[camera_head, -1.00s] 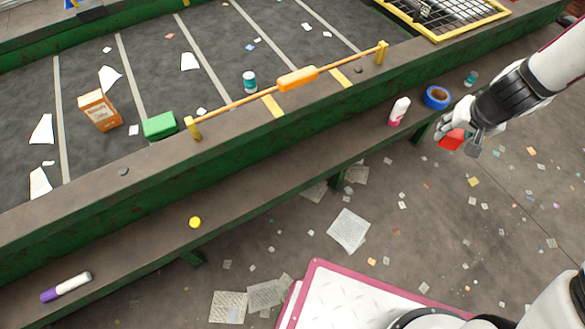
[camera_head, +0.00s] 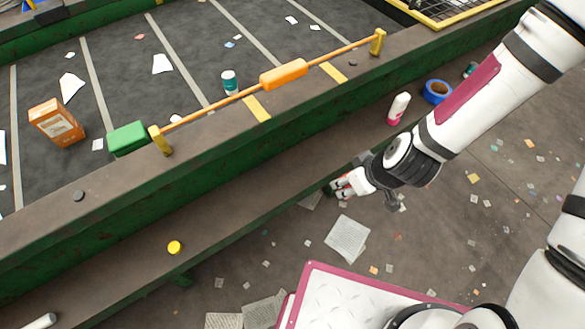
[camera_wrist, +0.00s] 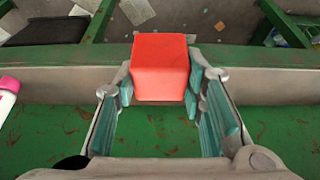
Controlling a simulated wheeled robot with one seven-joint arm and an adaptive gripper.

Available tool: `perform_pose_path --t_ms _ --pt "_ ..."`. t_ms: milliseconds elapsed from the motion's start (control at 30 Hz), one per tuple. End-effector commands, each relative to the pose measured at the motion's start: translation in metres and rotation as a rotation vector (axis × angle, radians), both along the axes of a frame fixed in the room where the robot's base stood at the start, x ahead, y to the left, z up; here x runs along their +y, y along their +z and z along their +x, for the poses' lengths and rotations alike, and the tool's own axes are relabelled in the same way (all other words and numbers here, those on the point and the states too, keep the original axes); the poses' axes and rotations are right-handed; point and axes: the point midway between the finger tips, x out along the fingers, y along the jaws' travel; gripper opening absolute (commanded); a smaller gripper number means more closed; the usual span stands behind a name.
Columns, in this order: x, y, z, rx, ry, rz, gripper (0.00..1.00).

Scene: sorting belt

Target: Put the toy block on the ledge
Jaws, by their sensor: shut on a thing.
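The toy block (camera_wrist: 160,68) is a red cube held between the fingertips of my gripper (camera_wrist: 162,85) in the wrist view. In the head view my gripper (camera_head: 343,187) is over the outer edge of the ledge (camera_head: 255,198), and the block is mostly hidden there by the fingers. The ledge is a long brown shelf along the front of the green belt frame, below its rim. I cannot tell the exact gap between block and ledge.
A pink-and-white bottle (camera_head: 398,108), a blue tape roll (camera_head: 437,92) and a teal container (camera_head: 470,69) stand on the ledge to the right. A yellow disc (camera_head: 174,247) and a white marker (camera_head: 40,321) lie to the left. The ledge between bottle and disc is clear.

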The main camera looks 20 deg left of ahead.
Motion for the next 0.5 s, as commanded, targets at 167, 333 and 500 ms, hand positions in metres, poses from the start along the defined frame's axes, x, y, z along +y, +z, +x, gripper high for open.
perform_pose_path --t_ms 167,333,500 --pt "0.003 -0.002 0.014 -0.004 -0.002 0.0 0.09" --pt "0.008 -0.006 0.036 -0.006 -0.001 -0.001 0.09" --pt "0.009 -0.006 0.045 -0.005 -0.002 -0.001 0.09"
